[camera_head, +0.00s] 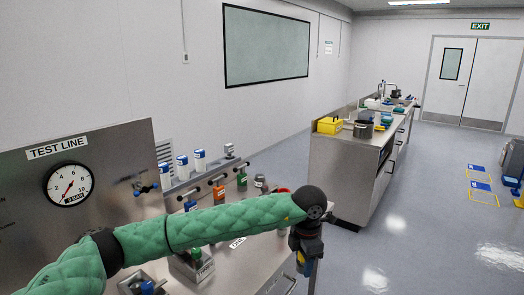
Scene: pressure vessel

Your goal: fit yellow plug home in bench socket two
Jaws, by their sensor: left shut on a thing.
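My left arm, in a green quilted sleeve, reaches across the steel bench from the left. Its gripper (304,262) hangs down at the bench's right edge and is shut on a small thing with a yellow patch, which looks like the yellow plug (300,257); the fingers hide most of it. I cannot make out bench socket two; the arm covers part of the bench top. My right gripper is out of view.
A TEST LINE panel with a gauge (69,184) stands at the left. Orange (219,192) and green (242,178) fittings stand along the bench's back. A metal block (190,270) with a green-topped item sits below my arm. Open floor lies to the right.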

